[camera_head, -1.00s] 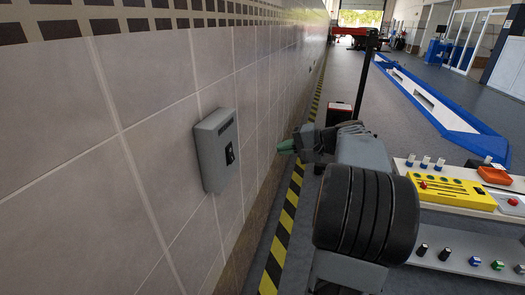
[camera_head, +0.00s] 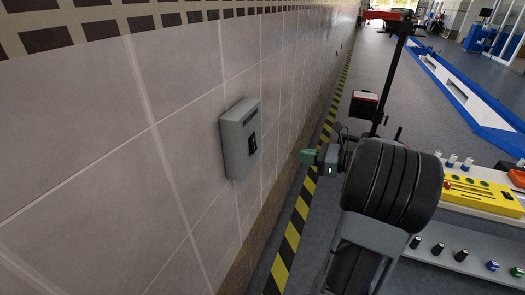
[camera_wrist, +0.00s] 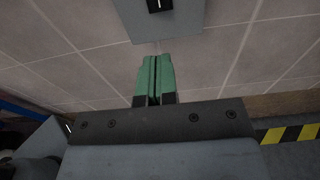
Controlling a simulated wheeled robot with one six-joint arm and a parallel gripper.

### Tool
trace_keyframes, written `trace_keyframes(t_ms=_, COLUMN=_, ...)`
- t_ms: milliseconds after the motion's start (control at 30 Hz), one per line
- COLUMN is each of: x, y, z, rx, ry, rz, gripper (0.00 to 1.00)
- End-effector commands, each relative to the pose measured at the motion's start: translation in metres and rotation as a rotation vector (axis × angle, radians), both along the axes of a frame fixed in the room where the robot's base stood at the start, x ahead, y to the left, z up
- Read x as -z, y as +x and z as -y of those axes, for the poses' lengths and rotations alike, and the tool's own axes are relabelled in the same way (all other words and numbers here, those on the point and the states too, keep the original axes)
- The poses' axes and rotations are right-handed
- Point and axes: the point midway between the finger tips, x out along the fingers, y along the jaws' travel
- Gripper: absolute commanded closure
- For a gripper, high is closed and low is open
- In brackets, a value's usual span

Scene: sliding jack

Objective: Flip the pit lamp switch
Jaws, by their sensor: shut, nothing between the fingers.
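The pit lamp switch is a grey box (camera_head: 239,138) on the tiled wall, with a small black rocker (camera_head: 252,143) on its face. In the wrist view the lower part of the grey box (camera_wrist: 172,24) shows at the top, with the black rocker (camera_wrist: 160,4) cut by the upper edge. My gripper (camera_head: 307,156) has green fingers and is to the right of the box, apart from it. In the wrist view my gripper (camera_wrist: 154,60) is shut and empty, its fingertips pointing toward the box's lower edge.
The tiled wall (camera_head: 190,115) runs along the left, with a black-and-yellow floor stripe (camera_head: 291,235) at its foot. On the right are a yellow control panel (camera_head: 470,194) and a grey shelf with several knobs (camera_head: 450,256). A blue-edged pit (camera_head: 465,92) lies farther back.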

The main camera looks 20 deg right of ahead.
Motion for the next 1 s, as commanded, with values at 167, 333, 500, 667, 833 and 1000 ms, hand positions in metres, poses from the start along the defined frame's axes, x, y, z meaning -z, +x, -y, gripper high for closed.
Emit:
trace_keyframes(t_ms=167, x=0.0, y=0.0, z=0.001, rx=0.001, ry=-0.001, rz=0.0, gripper=1.0)
trace_keyframes(t_ms=333, x=0.0, y=0.003, z=-0.002, rx=0.0, ry=-0.002, rz=0.001, gripper=1.0)
trace_keyframes(t_ms=500, x=0.002, y=0.018, z=-0.016, rx=-0.003, ry=-0.002, rz=0.0, gripper=1.0)
trace_keyframes(t_ms=667, x=0.005, y=0.04, z=-0.037, rx=-0.004, ry=-0.001, rz=0.0, gripper=1.0)
trace_keyframes(t_ms=833, x=0.009, y=0.063, z=-0.059, rx=-0.004, ry=-0.002, rz=0.0, gripper=1.0)
trace_keyframes(t_ms=1000, x=0.012, y=0.082, z=-0.076, rx=-0.002, ry=-0.002, rz=0.0, gripper=1.0)
